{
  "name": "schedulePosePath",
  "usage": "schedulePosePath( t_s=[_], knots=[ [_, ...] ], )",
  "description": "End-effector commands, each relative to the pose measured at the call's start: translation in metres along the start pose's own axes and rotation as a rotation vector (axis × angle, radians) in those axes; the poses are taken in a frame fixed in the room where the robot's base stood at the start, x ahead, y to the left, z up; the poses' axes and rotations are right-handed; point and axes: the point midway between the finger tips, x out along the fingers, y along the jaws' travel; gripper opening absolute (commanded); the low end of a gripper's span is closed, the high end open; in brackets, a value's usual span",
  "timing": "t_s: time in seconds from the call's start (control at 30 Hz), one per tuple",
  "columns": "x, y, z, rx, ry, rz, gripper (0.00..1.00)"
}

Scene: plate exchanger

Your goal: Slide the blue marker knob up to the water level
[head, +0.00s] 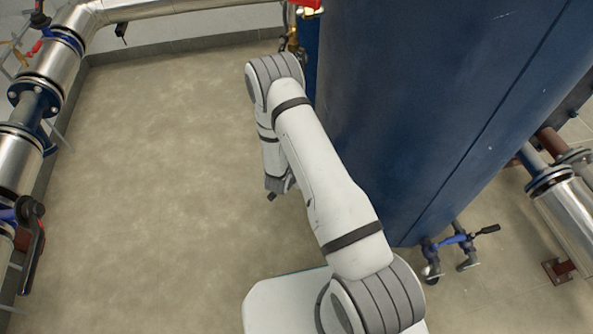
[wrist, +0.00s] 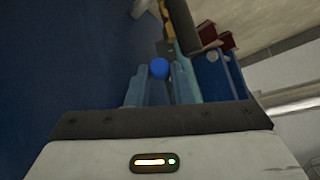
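The blue marker knob (wrist: 159,68) is a small round ball in the upper middle of the wrist view. It lies between the tips of the two fingers of my gripper (wrist: 159,80). The fingers stand apart, with what looks like a narrow gap on each side of the knob. In the head view my gripper (head: 273,194) hangs low beside the big blue tank, and its fingers are mostly hidden by my arm. The knob does not show in the head view. I cannot make out a water level in either view.
The big blue tank (head: 430,100) stands right beside my arm. Brass and red fittings (head: 295,30) are at its far side. Pipes with valves (head: 40,100) run along the left wall. A small blue-handled valve (head: 458,240) sits at the tank's foot. The floor (head: 160,180) to the left is clear.

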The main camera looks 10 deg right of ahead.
Motion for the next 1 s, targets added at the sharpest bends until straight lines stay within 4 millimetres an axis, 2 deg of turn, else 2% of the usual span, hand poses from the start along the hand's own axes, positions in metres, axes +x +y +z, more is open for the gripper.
schedulePosePath(
  t_s=[0.03, 0.2, 0.57, 1.0],
  knots=[
    [0.000, 0.000, 0.000, 0.000, 0.000, 0.000, 0.12],
    [0.000, 0.000, 0.000, 0.000, 0.000, 0.000, 0.00],
    [-0.002, -0.001, -0.001, 0.000, 0.000, 0.000, 0.00],
    [-0.013, -0.004, -0.012, 0.000, 0.000, -0.001, 0.00]
  ],
)
